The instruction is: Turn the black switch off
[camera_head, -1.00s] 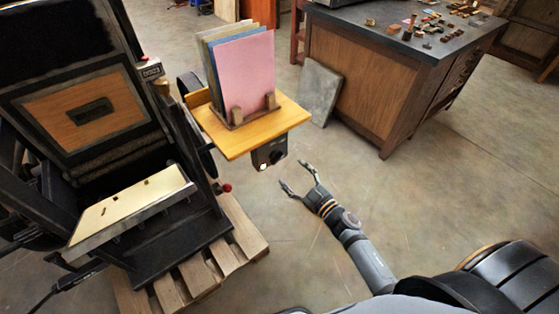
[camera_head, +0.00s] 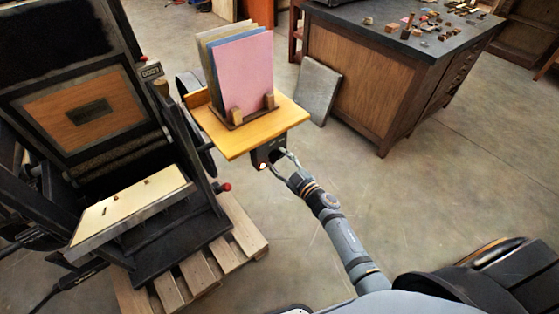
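The black switch is on a small dark box (camera_head: 262,157) under the front edge of the yellow wooden shelf (camera_head: 240,141). A small light (camera_head: 262,166) glows on the box's lower front. My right gripper (camera_head: 276,162) is at the box's right side, its fingers spread apart, with one fingertip over or against the box. The fingers partly hide the switch, so I cannot tell its position or whether they touch it. My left gripper is not in view.
Colored sheets (camera_head: 245,75) stand in a holder on the shelf. A large black press (camera_head: 185,225) stands at left on a wooden pallet (camera_head: 225,262). A workbench (camera_head: 365,90) stands at back right, with a grey slab (camera_head: 318,92) leaning on it.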

